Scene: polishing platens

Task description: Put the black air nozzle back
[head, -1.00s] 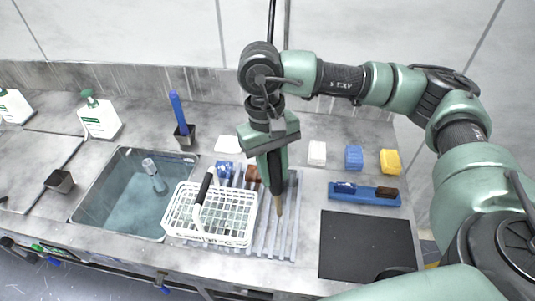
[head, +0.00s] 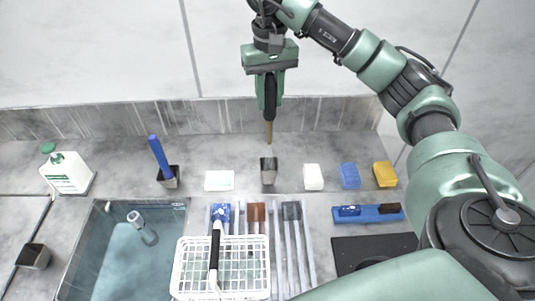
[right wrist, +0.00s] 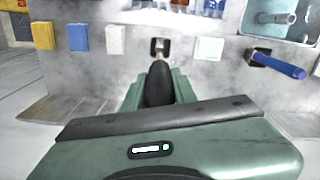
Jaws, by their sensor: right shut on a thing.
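My right gripper (head: 269,75) is shut on the black air nozzle (head: 270,95) and holds it upright, with its thin brass tip pointing down. The tip hangs just above a small dark square holder (head: 268,174) on the back of the counter; a small gap shows between them in the head view. In the right wrist view the black nozzle body (right wrist: 158,85) sits between the green fingers, and the holder (right wrist: 159,48) lies straight beyond its tip. My left gripper is not in view.
A similar holder with a blue stick (head: 160,158) and a white pad (head: 219,181) are left of it. White, blue and yellow (head: 384,174) blocks are right. A white basket (head: 220,268), ribbed rack (head: 300,240) and sink (head: 120,260) lie in front.

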